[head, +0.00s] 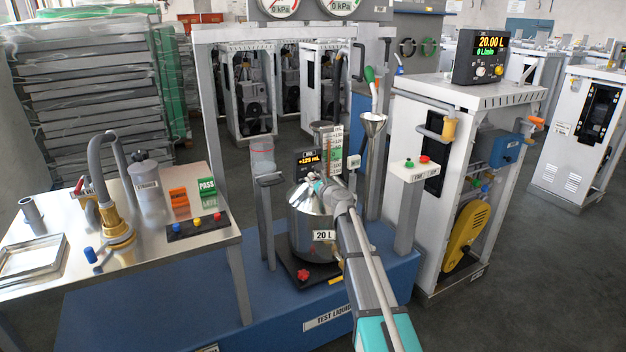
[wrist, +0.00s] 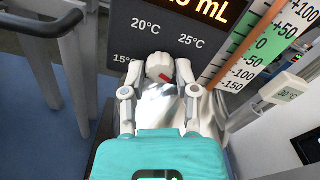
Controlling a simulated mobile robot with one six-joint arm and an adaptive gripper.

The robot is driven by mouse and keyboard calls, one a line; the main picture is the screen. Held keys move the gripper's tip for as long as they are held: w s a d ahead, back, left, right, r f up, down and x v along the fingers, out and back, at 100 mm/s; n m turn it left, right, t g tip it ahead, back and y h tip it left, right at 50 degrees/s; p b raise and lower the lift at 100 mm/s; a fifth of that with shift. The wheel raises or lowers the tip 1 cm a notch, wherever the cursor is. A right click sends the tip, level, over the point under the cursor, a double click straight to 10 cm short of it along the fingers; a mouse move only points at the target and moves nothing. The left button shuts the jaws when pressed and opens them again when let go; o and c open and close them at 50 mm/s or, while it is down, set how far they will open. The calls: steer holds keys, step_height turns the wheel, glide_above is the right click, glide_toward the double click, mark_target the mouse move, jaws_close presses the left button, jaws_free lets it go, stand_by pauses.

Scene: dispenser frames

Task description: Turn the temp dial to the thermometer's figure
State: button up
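The temp dial (wrist: 159,66) is a small pale knob with a red pointer, low on a dark panel (wrist: 178,20). Marks of 15°C, 20°C and 25°C show around it. The red pointer slants up to the right. My gripper (wrist: 160,78) has its fingers spread on either side of the dial; contact is not clear. In the head view my gripper (head: 322,186) is at the panel (head: 307,167), above the steel 20 L vessel (head: 312,225). A small white thermometer display (wrist: 288,94) right of the scale shows a °C figure, perhaps 30. It also shows in the head view (head: 353,162).
A coloured mL scale (wrist: 262,45) stands just right of the panel. A grey post (wrist: 75,60) is at the left. In the head view a funnel (head: 374,125) and a button post (head: 414,172) stand right of the vessel, and a steel bench (head: 150,262) is at the left.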

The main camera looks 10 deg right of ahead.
steer(key=o, duration=0.3)
steer(key=shift+s, duration=0.1)
steer(key=v, duration=1.1)
steer(key=shift+s, duration=0.35)
steer(key=shift+d, duration=0.1)
